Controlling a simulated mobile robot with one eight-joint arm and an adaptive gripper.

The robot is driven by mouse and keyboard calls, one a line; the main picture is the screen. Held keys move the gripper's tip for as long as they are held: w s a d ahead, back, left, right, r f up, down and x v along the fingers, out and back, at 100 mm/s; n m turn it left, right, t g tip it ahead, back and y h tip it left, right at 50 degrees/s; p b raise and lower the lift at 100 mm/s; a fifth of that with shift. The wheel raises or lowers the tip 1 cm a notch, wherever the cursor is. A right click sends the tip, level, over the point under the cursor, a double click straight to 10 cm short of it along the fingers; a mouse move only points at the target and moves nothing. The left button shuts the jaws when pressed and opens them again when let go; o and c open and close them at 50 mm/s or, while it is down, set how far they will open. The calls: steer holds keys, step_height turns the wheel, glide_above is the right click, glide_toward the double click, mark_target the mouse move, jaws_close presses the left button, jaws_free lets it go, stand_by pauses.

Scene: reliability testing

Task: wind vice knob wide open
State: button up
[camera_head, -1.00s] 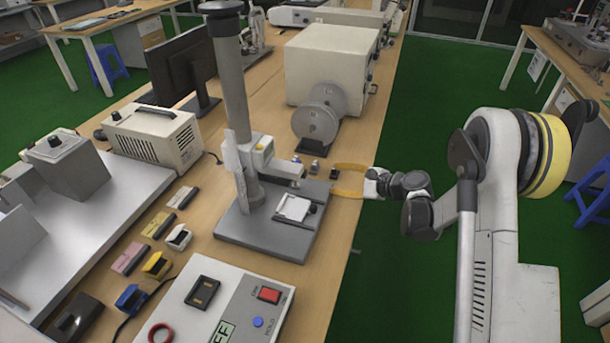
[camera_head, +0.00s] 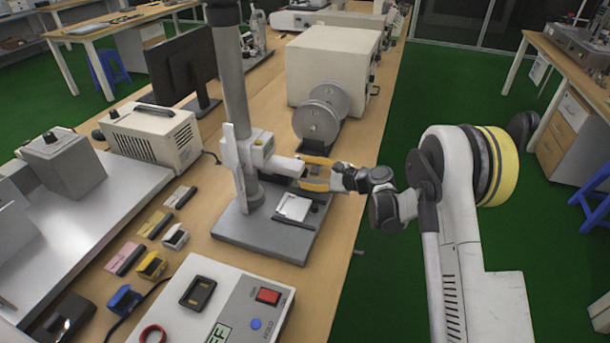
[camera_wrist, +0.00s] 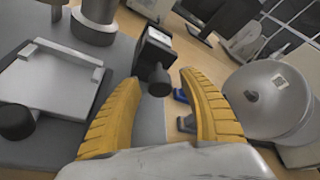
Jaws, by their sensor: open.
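A small pale vice (camera_head: 293,208) sits on the grey base plate of a column stand. Its dark knob (camera_head: 313,207) is at its right side. In the wrist view the vice (camera_wrist: 52,82) is at left, with the round black knob (camera_wrist: 17,121) at its lower left corner, outside my fingers. My gripper (camera_head: 304,171) is open with yellow fingers, beside the stand's head and farther back than the knob. In the wrist view my gripper (camera_wrist: 160,78) is empty. A dark block with a rounded black end shows between and beyond the fingertips; whether they touch it is unclear.
The stand's column (camera_head: 234,100) and its head (camera_head: 262,150) rise left of my gripper. Two grey discs (camera_head: 318,120) stand behind it, one also close by at right in the wrist view (camera_wrist: 270,100). A white control box (camera_head: 235,305) stands in front.

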steer(key=shift+c, duration=0.6)
jaws_close()
steer(key=n+t, duration=0.1)
steer(key=n, duration=0.1)
steer(key=shift+n+t, duration=0.3)
steer(key=shift+n+t+y, duration=0.4)
steer(key=shift+n+t, duration=0.3)
steer(key=shift+n, duration=0.8)
